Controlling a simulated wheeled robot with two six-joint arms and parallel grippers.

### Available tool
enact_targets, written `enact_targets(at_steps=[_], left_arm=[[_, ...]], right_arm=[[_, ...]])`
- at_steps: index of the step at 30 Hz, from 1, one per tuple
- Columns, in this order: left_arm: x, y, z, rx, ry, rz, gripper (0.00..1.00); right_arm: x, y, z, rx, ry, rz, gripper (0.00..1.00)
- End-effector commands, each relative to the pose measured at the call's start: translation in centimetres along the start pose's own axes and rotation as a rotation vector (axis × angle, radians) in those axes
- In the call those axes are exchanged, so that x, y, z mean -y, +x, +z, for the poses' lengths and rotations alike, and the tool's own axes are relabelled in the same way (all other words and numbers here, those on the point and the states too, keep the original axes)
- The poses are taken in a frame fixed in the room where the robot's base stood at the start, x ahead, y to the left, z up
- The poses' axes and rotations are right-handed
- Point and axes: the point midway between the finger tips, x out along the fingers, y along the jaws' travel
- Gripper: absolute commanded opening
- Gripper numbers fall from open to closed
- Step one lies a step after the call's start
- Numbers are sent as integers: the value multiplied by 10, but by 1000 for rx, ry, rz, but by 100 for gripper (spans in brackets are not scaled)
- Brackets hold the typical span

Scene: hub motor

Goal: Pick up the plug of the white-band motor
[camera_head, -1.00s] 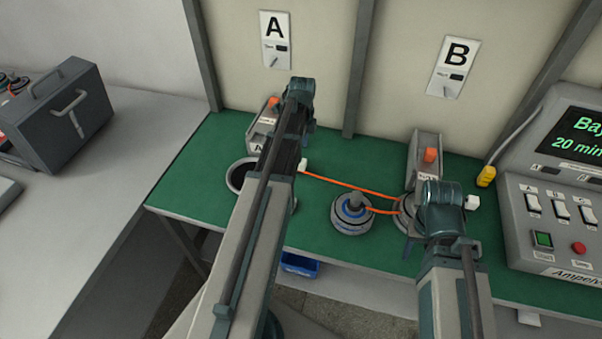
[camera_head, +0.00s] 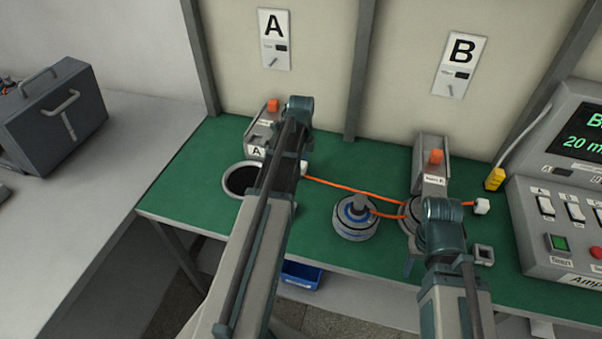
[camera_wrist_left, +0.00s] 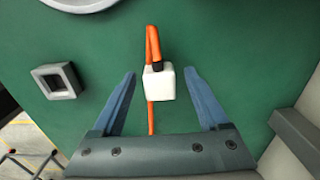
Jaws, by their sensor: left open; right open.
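A white cube plug (camera_wrist_left: 158,83) lies between the spread blue fingers of my left gripper (camera_wrist_left: 160,98) in the left wrist view, not gripped. In the head view this plug (camera_head: 303,168) shows just right of my left arm, which hides the gripper. Its orange cable runs right towards a motor (camera_head: 408,226) mostly hidden by my right arm; its band colour cannot be made out. A blue-band motor (camera_head: 356,220) stands between the arms. A second white plug (camera_head: 481,206) lies at the right. My right gripper (camera_head: 410,264) is open, partly hidden below its wrist.
Station A has a dark round recess (camera_head: 240,181); a square grey socket (camera_wrist_left: 57,82) lies left of the plug in the left wrist view. A block with an orange top (camera_head: 432,172) stands at B. A switch panel (camera_head: 560,222) bounds the right side of the green table (camera_head: 180,195).

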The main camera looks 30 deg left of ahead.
Motion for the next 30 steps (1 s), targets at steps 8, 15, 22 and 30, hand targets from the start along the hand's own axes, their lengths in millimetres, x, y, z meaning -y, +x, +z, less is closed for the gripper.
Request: enact_targets(at_steps=[8, 15, 22, 30], left_arm=[[0, -1, 0, 0, 0, 0, 49], [0, -1, 0, 0, 0, 0, 6], [0, -1, 0, 0, 0, 0, 0], [0, -3, 0, 0, 0, 0, 0]], right_arm=[[0, -1, 0, 0, 0, 0, 50], [0, -1, 0, 0, 0, 0, 50], [0, -1, 0, 0, 0, 0, 50], [0, -3, 0, 0, 0, 0, 50]])
